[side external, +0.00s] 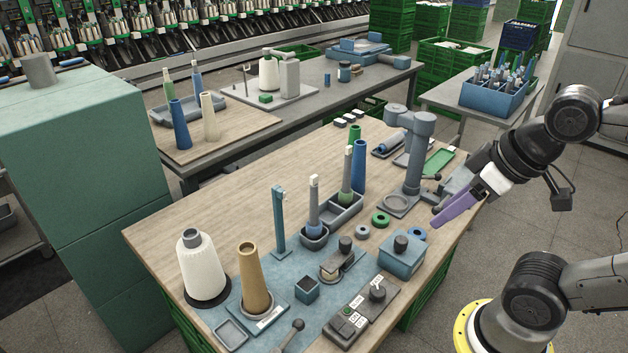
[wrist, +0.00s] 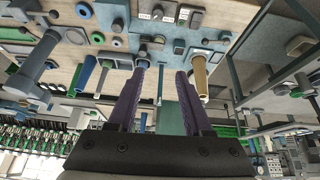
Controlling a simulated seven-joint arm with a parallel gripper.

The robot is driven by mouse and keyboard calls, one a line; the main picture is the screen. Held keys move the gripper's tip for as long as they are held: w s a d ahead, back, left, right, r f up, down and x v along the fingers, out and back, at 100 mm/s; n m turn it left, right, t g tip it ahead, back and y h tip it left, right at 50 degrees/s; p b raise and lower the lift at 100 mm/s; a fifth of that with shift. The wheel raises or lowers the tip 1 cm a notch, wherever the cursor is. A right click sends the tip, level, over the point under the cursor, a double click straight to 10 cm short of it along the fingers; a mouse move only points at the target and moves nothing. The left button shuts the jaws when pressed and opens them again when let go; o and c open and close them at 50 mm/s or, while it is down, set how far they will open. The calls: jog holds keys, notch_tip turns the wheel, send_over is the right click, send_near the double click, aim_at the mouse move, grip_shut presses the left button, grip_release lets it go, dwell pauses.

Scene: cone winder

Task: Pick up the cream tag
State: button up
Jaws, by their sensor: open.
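My gripper (side external: 436,222) has long purple fingers and hangs over the right edge of the wooden table (side external: 240,195). In the wrist view my gripper (wrist: 159,75) is open, with nothing between its fingers. I cannot tell for sure which thing is the cream tag. Small pale pieces sit at the tops of two upright rods: one on the grey rod (side external: 314,181) in the middle of the table, one on the rod (side external: 349,149) in the grey tray behind it. Both are well left of my gripper. I cannot make out a cream tag in the wrist view.
A white yarn cone (side external: 201,265) and a tan cone (side external: 254,280) stand at the front left. A blue post (side external: 278,220), a blue cone (side external: 359,165) and a grey column (side external: 416,150) rise from the table. A blue box (side external: 402,256) and control panel (side external: 358,312) are at the front right.

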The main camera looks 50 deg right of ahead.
jog(key=w+d+r+n+g, duration=0.1)
jog(key=w+r+n+g, duration=0.1)
jog(key=w+r+n, duration=1.1)
jog(key=n+g, duration=0.4)
jog(key=n, duration=0.1)
send_over(314, 176)
notch_tip(314, 176, down, 18)
jog(key=shift+f, duration=3.4)
grip_shut()
